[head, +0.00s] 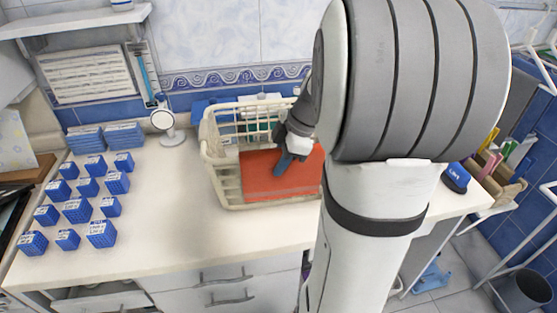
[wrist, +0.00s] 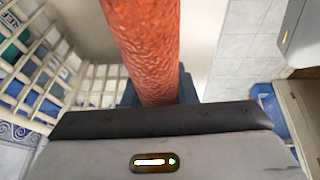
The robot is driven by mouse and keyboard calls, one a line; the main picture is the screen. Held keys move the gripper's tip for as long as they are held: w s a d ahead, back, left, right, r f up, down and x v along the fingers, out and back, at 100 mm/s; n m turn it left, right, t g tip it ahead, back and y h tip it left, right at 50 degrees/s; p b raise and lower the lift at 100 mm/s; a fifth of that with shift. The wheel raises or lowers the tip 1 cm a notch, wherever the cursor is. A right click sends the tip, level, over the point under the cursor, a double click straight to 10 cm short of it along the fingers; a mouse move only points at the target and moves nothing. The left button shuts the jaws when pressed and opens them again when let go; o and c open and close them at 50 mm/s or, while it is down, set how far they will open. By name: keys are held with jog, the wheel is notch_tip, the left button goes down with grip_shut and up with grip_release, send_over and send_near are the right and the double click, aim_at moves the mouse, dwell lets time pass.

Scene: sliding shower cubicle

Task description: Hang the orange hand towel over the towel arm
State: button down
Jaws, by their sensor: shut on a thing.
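My gripper (head: 283,165) reaches into the basket from the right and is shut on the towel. In the wrist view the towel (wrist: 148,45) runs as an orange band between the blue fingers of my gripper (wrist: 158,96), with the basket slats (wrist: 45,55) to the left. I cannot make out the towel arm for certain in either view.
Several small blue boxes (head: 77,210) stand in rows on the left of the counter (head: 165,225). A round white mirror (head: 162,121) stands behind. White rails (head: 535,55) are at the far right. The front middle counter is clear.

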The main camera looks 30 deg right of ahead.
notch_tip(320, 180, up, 20)
jog(key=p, duration=1)
jog(key=shift+p, duration=0.3)
dwell(0.5)
dwell(0.4)
